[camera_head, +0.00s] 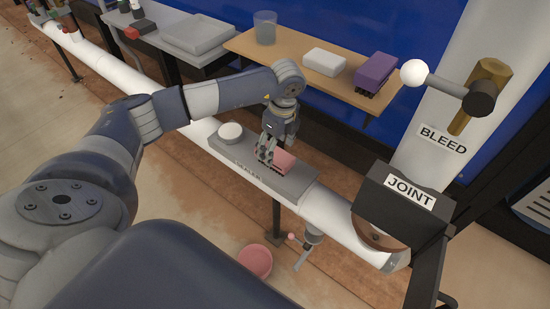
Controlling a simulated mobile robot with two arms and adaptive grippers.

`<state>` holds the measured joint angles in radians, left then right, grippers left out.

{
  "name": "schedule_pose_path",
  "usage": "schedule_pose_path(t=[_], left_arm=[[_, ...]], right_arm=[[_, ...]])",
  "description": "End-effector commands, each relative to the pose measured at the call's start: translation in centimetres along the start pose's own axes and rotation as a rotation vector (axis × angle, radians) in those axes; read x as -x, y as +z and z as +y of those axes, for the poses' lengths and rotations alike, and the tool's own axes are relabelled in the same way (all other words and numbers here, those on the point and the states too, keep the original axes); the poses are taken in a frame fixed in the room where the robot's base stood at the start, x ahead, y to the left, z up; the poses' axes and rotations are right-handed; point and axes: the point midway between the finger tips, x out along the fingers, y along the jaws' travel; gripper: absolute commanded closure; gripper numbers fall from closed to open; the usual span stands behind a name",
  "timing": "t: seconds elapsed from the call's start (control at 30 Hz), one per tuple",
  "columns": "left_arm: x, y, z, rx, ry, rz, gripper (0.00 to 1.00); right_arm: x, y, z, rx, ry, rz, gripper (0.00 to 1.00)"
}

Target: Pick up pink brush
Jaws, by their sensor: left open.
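The pink brush (277,164), with dark bristles on its underside edge, lies on a grey tray (292,186) mounted on the white pipe. My left gripper (266,155) points down over the left end of the brush. Its fingers are open and right at the brush; I cannot tell whether they touch it. Part of the brush is hidden behind the fingers. My right gripper is not in view.
A round white piece (230,131) sits on the same tray. A box marked JOINT (400,205) stands right. A pink bucket (255,261) is below.

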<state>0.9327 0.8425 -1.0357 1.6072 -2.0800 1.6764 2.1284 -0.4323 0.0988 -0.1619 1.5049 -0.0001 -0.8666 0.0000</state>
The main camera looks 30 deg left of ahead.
Motion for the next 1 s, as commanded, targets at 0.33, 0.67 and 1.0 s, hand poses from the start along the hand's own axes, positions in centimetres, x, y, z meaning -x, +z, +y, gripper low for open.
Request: schedule_pose_path(t=[0.33, 0.67, 1.0], left_arm=[[-4.5, 0.2, -0.3, 0.0, 0.002, 0.0, 0.32], [-4.6, 0.2, -0.4, 0.0, 0.001, 0.0, 0.5], [-4.6, 0.2, -0.4, 0.0, 0.0, 0.0, 0.82]], right_arm=[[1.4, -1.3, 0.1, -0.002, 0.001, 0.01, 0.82], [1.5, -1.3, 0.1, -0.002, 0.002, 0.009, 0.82], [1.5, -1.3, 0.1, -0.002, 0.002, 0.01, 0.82]])
